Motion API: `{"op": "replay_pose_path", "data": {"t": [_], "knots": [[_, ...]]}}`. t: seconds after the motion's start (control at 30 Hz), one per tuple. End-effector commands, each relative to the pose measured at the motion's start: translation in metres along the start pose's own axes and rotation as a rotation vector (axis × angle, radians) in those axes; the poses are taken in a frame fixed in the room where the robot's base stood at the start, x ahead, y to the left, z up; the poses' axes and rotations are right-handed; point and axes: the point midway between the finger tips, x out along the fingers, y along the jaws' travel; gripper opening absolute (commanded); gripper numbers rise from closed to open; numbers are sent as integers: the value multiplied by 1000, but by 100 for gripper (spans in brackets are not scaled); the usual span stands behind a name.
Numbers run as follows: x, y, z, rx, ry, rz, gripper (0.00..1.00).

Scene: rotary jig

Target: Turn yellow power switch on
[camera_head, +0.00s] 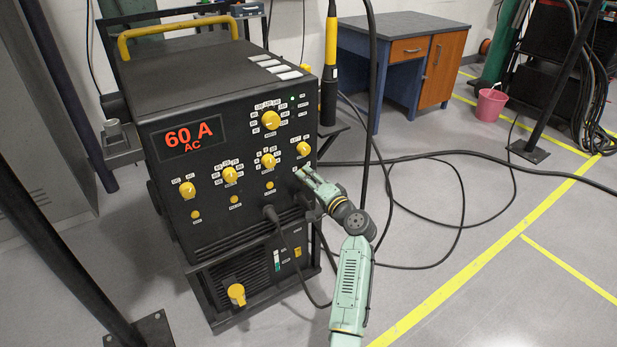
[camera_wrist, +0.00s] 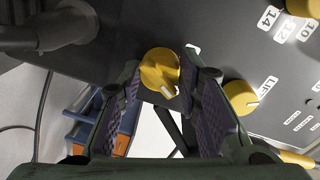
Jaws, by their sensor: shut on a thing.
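The black power unit (camera_head: 130,180) carries several yellow knobs on its front panel, with a red display (camera_head: 188,137) reading 60 A AC. My gripper (camera_head: 301,175) is at the right edge of this panel, at the right end of the lower row of small knobs. In the wrist view a yellow knob (camera_wrist: 159,72) with a white mark sits between my fingers, and the gripper is shut on it. In the head view my gripper hides this knob. I cannot read any label marking it as the power switch.
Another yellow knob (camera_wrist: 240,97) is close to my right finger in the wrist view. A dark cable plug (camera_head: 271,212) sticks out below the panel. A blue desk (camera_head: 390,55) and a pink bucket (camera_head: 490,104) stand behind. Cables lie on the floor at the right.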

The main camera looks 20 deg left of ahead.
Motion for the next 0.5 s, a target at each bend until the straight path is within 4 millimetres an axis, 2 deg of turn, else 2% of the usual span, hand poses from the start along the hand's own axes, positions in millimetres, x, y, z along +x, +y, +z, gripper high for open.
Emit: {"op": "replay_pose_path", "data": {"t": [0.2,0.5], "knots": [[0,-1,-1,134,-8,0,3],[0,-1,0,229,-14,-2,3]]}}
